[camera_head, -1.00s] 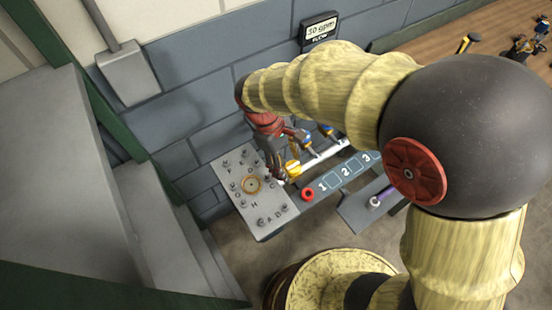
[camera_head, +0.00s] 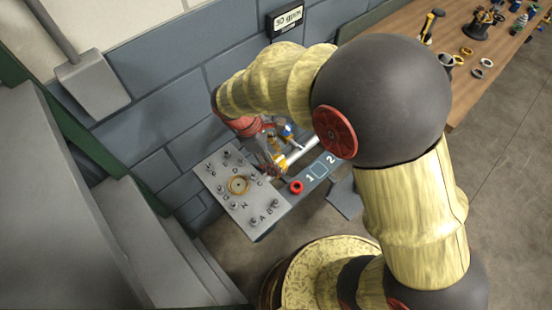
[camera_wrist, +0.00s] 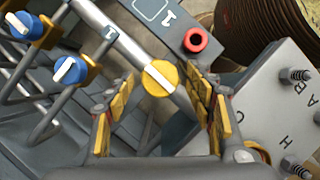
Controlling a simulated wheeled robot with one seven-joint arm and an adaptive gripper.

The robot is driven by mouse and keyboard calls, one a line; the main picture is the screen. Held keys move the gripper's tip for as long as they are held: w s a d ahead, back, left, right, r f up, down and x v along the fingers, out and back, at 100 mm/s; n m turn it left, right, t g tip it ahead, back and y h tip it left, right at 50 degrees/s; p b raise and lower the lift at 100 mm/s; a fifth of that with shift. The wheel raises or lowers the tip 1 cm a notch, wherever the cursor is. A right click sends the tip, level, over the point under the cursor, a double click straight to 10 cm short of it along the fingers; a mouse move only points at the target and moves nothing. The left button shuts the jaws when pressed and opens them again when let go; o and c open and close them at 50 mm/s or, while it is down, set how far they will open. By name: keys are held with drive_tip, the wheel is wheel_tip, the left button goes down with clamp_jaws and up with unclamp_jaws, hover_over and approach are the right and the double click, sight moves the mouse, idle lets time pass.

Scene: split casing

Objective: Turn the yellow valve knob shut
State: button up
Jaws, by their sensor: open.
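The yellow valve knob (camera_wrist: 159,78) is round with a white bar across its face. It sits on a pale pipe (camera_wrist: 125,42), and the bar runs roughly along the pipe. In the head view the knob (camera_head: 282,163) is small, beside my gripper. My gripper (camera_wrist: 160,108) is open, with yellow-padded fingers to the left and right of the knob in the wrist view. No finger clearly touches the knob; its depth between them is hard to tell. In the head view my gripper (camera_head: 270,152) is partly hidden by my own arm.
Two blue knobs (camera_wrist: 69,70) with white bars stand left of the yellow one. A red ring (camera_wrist: 196,39) lies near the number 1. A grey lettered panel (camera_head: 240,185) with pegs is close by. A wall display (camera_head: 286,19) appears to read 30 gpm. A wooden bench (camera_head: 480,85) is at right.

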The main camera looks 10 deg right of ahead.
drive_tip(key=shift+d+f, duration=0.1)
drive_tip(key=shift+f, duration=0.1)
drive_tip(key=shift+c, duration=0.6)
drive_tip(key=c, duration=1)
